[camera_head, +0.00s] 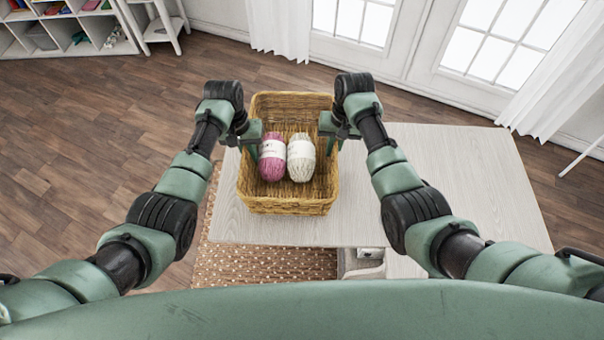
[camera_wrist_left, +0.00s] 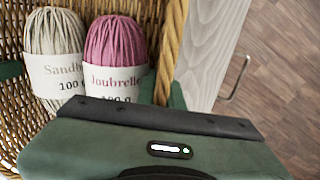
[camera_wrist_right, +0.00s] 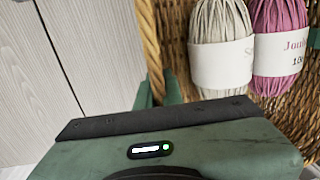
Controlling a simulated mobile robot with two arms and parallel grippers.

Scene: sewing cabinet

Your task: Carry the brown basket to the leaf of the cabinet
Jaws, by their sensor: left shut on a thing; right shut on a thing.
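The brown wicker basket (camera_head: 288,205) is over the left part of the pale wooden cabinet top (camera_head: 460,185). Whether it rests on the top or hangs just above it, I cannot tell. A pink yarn ball (camera_head: 272,160) and a cream yarn ball (camera_head: 301,160) lie side by side in it. My left gripper (camera_head: 253,142) is shut on the basket's left rim, and the rim also shows in the left wrist view (camera_wrist_left: 172,45). My right gripper (camera_head: 332,140) is shut on the right rim, which also shows in the right wrist view (camera_wrist_right: 150,45). The fingertips are partly hidden.
A woven rug (camera_head: 265,262) lies on the wood floor in front of the cabinet. The right part of the cabinet top is bare. White curtains (camera_head: 558,70) and glazed doors (camera_head: 500,40) stand behind. A white shelf (camera_head: 70,30) is at the far left.

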